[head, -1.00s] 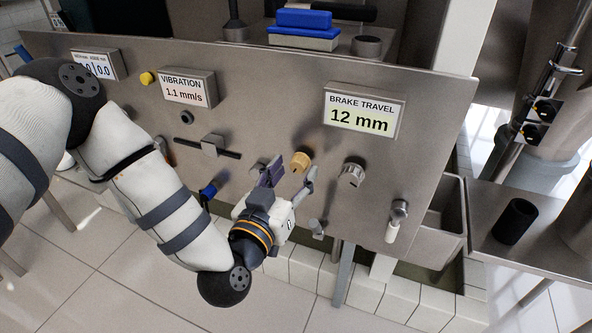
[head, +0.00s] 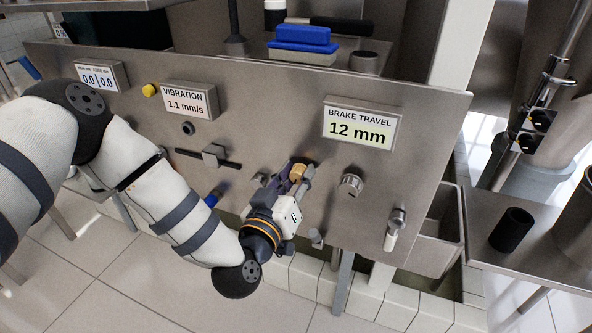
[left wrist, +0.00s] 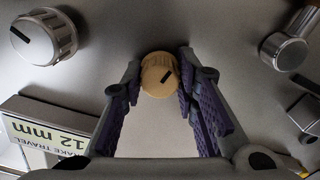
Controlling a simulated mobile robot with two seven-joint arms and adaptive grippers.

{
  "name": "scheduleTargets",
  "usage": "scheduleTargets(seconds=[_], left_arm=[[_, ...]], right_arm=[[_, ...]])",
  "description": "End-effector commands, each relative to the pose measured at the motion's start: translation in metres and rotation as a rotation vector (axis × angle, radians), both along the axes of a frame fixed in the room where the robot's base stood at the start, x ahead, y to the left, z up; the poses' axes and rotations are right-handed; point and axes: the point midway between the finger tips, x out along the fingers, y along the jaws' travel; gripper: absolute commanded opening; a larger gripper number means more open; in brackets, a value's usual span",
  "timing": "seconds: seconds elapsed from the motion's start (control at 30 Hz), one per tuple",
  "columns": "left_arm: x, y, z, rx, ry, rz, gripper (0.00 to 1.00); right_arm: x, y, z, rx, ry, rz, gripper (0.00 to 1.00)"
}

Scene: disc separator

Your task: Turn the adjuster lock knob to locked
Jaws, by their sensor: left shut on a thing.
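A round tan, brass-coloured knob (head: 298,171) sticks out of the steel panel (head: 270,118), below and left of the brake travel display. In the left wrist view the knob (left wrist: 158,74) shows a dark pointer mark slanting to the upper right. No label for its positions can be read. My left gripper (head: 293,180) is at this knob, with a purple-padded finger on each side, shut on it. My right gripper is in neither view.
A silver knob (head: 350,185) sits right of the tan knob, and a white-handled lever (head: 394,228) further right. The display (head: 361,124) reads 12 mm.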

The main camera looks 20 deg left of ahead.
Motion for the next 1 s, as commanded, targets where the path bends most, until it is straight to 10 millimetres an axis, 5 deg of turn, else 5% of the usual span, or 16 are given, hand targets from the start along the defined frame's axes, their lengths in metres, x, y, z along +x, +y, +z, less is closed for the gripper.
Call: scheduleTargets(seconds=[0.2,0.5,0.53,0.6,0.87,1.0], left_arm=[[0.0,0.001,0.002,-0.228,0.007,0.0,0.0],[0.0,0.001,0.0,-0.244,0.007,0.0,0.0],[0.0,0.001,0.0,-0.244,0.007,0.0,0.34],[0.0,0.001,0.0,-0.243,0.007,0.0,0.48],[0.0,0.0,0.0,-0.242,0.008,0.0,0.48],[-0.016,0.0,-0.001,-0.243,0.011,0.0,0.48]], right_arm=[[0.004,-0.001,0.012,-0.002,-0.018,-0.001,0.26],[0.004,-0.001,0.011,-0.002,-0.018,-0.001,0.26],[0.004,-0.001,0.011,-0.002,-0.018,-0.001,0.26],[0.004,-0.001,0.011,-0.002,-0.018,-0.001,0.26],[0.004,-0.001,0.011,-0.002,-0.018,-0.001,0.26],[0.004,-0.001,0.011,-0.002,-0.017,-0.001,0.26]])
